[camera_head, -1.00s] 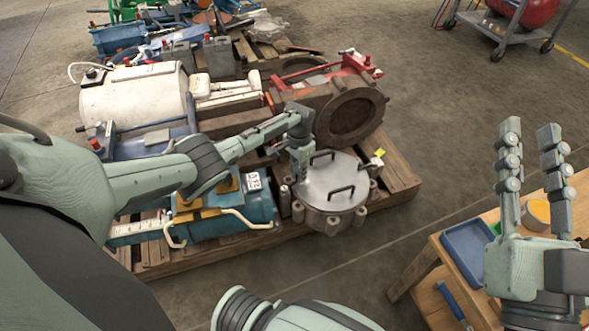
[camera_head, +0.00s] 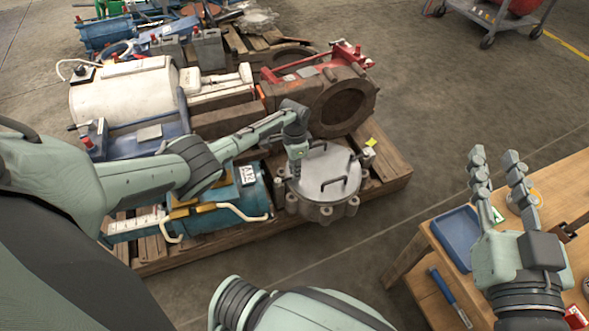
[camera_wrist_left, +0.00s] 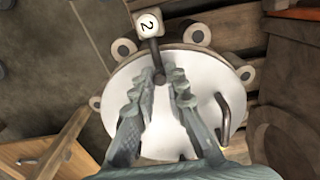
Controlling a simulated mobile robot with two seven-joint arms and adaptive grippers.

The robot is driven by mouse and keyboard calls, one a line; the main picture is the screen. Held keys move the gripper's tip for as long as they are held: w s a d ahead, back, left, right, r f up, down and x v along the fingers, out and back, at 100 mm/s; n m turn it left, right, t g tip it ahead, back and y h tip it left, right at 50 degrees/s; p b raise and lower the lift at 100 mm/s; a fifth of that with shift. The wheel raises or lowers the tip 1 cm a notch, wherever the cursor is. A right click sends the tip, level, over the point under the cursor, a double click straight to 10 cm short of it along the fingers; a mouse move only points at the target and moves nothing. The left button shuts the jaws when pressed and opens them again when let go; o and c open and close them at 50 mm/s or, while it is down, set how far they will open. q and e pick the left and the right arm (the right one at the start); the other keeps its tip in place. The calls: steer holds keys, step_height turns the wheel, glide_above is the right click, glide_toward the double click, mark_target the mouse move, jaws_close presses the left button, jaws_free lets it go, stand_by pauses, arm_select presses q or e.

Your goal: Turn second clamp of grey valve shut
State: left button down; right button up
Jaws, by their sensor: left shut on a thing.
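The grey valve (camera_head: 345,172) is a round grey body with a flat pale lid, standing at the pallet's right end. Its lid (camera_wrist_left: 195,65) fills the middle of the left wrist view, with round lugs along the rim. The second clamp (camera_wrist_left: 148,24) has a white block marked 2 at the rim and a dark lever running inward over the lid. My left gripper (camera_head: 297,165) is over the lid's left side. In the wrist view its fingers (camera_wrist_left: 158,84) are on both sides of the lever's end, shut on it. My right gripper (camera_head: 494,155) is open and empty above the bench.
A red and brown machine (camera_head: 343,101) stands just behind the valve. A blue cylinder (camera_head: 250,197) is at its left. Two black handles rise from the lid; one (camera_wrist_left: 223,118) is close to the left fingers. A wooden bench (camera_head: 420,248) holds a blue tray (camera_head: 456,236).

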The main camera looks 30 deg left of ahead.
arm_select(q)
steer(key=shift+d, duration=0.1)
steer(key=c, duration=1.5)
jaws_free()
steer(key=shift+c, duration=0.2)
steer(key=shift+r, duration=0.1)
step_height(320, 180, up, 12)
steer(key=shift+s, duration=0.15)
